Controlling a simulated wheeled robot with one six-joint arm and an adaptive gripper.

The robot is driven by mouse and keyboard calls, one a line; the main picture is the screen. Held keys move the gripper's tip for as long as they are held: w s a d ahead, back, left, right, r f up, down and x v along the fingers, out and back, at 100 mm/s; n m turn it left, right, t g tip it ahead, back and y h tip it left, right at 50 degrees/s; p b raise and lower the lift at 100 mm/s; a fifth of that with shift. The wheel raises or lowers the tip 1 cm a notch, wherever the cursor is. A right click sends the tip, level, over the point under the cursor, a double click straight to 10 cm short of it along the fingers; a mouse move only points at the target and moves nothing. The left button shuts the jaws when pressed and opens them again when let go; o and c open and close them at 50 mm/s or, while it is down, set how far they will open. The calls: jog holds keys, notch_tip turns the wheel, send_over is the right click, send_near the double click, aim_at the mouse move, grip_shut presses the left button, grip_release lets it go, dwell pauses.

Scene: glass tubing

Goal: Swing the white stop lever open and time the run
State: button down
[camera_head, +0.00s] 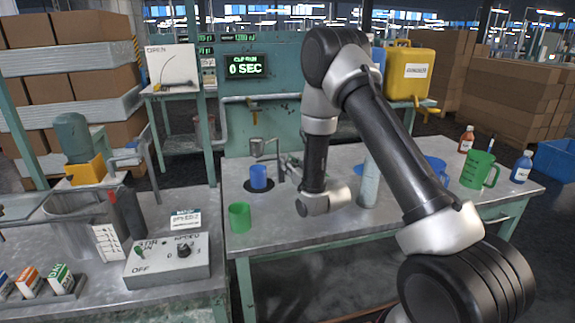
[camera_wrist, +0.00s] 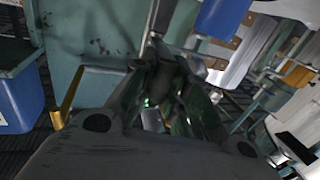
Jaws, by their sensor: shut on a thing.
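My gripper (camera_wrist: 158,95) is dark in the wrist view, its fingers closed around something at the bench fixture. A small pale piece (camera_wrist: 152,118) shows between the fingers; it seems to be the white stop lever, mostly hidden. In the head view my forearm hangs down and the gripper is largely hidden beside the grey spout fixture (camera_head: 257,147). A blue cup (camera_head: 258,178) stands upright below the spout; a blue shape that looks like this cup (camera_wrist: 226,16) is also in the wrist view. The timer display (camera_head: 246,66) on the green panel reads 0 SEC.
A green cup (camera_head: 240,217) stands at the bench's front left. A green jug (camera_head: 479,170), bottles and a yellow container (camera_head: 409,72) are at the right. A control box (camera_head: 167,261) sits on the left bench. The front middle of the bench is clear.

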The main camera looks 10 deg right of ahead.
jog(key=shift+w+d+r+n+g+y, duration=0.15)
jog(key=shift+w+d+n+y, duration=0.2)
jog(key=shift+d, duration=0.4)
jog(key=shift+w+d+f+n+g+y, duration=0.1)
jog(key=shift+w+d+n+y, duration=0.15)
jog(key=shift+d+y, duration=0.4)
jog(key=shift+w+d+r+n+g+y, duration=0.15)
jog(key=shift+w+d, duration=0.25)
jog(key=shift+d, duration=0.5)
jog(key=c, duration=1.4)
grip_release()
jog(key=shift+w+d+f, duration=0.1)
jog(key=v, duration=1.2)
